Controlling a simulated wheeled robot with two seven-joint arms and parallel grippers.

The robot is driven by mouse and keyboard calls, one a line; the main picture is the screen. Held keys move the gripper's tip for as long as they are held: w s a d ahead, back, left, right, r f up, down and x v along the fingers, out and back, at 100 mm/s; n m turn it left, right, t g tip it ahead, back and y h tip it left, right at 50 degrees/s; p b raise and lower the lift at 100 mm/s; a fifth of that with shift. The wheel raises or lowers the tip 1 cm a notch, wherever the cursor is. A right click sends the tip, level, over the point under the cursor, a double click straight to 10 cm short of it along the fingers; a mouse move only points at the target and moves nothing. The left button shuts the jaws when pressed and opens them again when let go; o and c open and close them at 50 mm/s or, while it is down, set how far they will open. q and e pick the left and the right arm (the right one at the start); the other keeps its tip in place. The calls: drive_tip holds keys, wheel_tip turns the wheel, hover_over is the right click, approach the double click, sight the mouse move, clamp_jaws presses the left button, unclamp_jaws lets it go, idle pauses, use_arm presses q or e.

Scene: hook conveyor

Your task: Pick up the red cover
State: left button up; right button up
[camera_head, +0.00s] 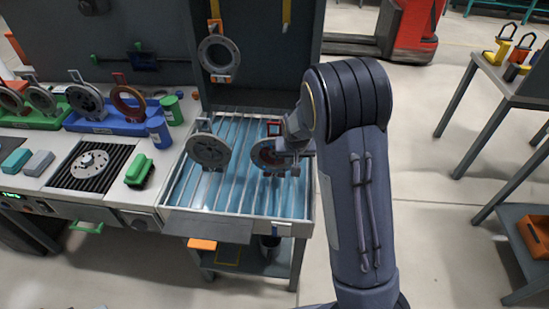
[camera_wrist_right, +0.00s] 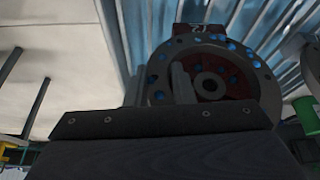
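The red cover (camera_head: 262,153) is a round flanged disc with a red inner face and a red tab at its top. It stands roughly upright over the blue slatted basin in the head view, partly hidden by my right gripper. In the right wrist view the red cover (camera_wrist_right: 232,82) shows its holed grey rim and red centre. My right gripper (camera_head: 284,150) is beside its right side in the head view. In the wrist view its fingers (camera_wrist_right: 158,88) are apart, one overlapping the disc, the other just left of it; contact is unclear. My left gripper is not in view.
A grey cover (camera_head: 208,150) stands left of the red one over the slatted basin (camera_head: 232,200). A grey ring (camera_head: 220,56) hangs behind. Blue and green racks with discs, including a red ring (camera_head: 128,103), stand on the left bench.

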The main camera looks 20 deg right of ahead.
clamp_jaws()
drive_tip(key=shift+w+r, duration=0.1)
drive_tip(key=shift+w, duration=0.1)
drive_tip(key=shift+r, duration=0.1)
wheel_tip(320, 180, up, 10)
drive_tip(key=shift+s, duration=0.1)
idle(0.5)
